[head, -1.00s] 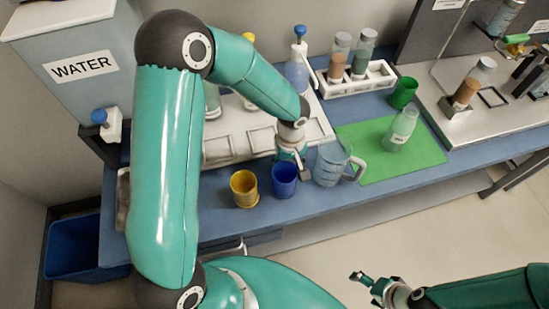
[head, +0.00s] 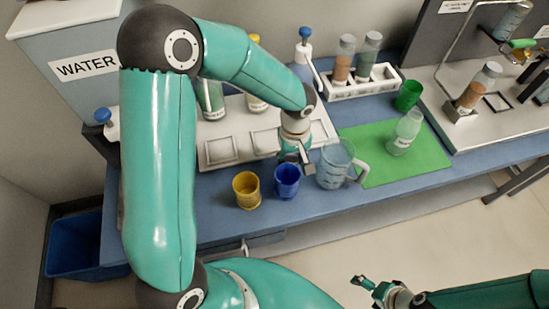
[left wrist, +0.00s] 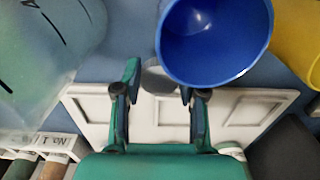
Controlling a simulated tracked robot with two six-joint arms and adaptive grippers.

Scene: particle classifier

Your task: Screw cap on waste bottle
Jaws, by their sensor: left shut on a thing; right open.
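The bottle (head: 405,135), clear with a pale green tint, stands upright on the green mat (head: 430,160) in the head view. I cannot tell whether its mouth is covered. My left gripper (head: 304,166) is low over the bench, behind the blue cup and left of the clear jug. In the left wrist view its fingers (left wrist: 161,95) are shut on a small grey round thing (left wrist: 157,78), which looks like the cap. The thing is hidden in the head view. My right gripper (head: 364,288) is open and empty, in front of the bench.
Near the left gripper stand the blue cup (head: 287,182), yellow cup (head: 246,190) and jug (head: 334,165). A white tray (head: 222,150) lies behind them. A green cup (head: 407,96) and a white vial rack (head: 345,90) are behind the mat. The mat's front is clear.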

